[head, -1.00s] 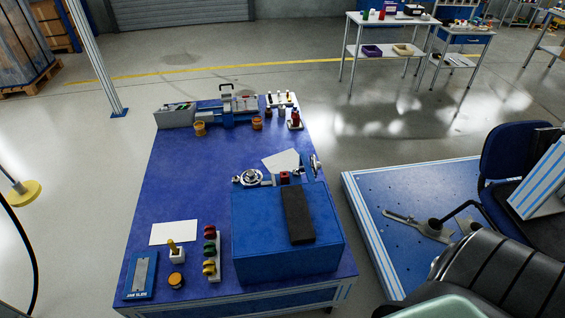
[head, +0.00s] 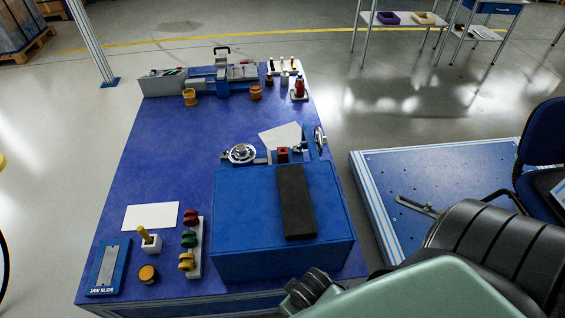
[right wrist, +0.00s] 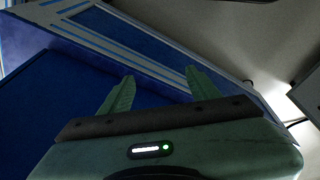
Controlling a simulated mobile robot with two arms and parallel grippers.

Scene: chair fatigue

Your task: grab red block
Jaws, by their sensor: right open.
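A small red block (head: 283,155) sits just behind the large blue box (head: 250,215), in or against a blue fixture next to a metal handwheel (head: 241,153). Its lower part is hidden. My right gripper (right wrist: 160,82) shows in the right wrist view with its two green fingers apart and nothing between them. Blue surfaces lie beyond the fingers, and the red block is not in that view. In the head view my green right arm comes in at the bottom right, in front of the table. My left gripper is in neither view.
The blue table (head: 170,160) is bare in its middle left. A black bar (head: 295,202) lies on the blue box. A rack with coloured knobs (head: 194,262) stands left of the box. A black chair (head: 510,245) and a blue platform (head: 390,175) are on the right.

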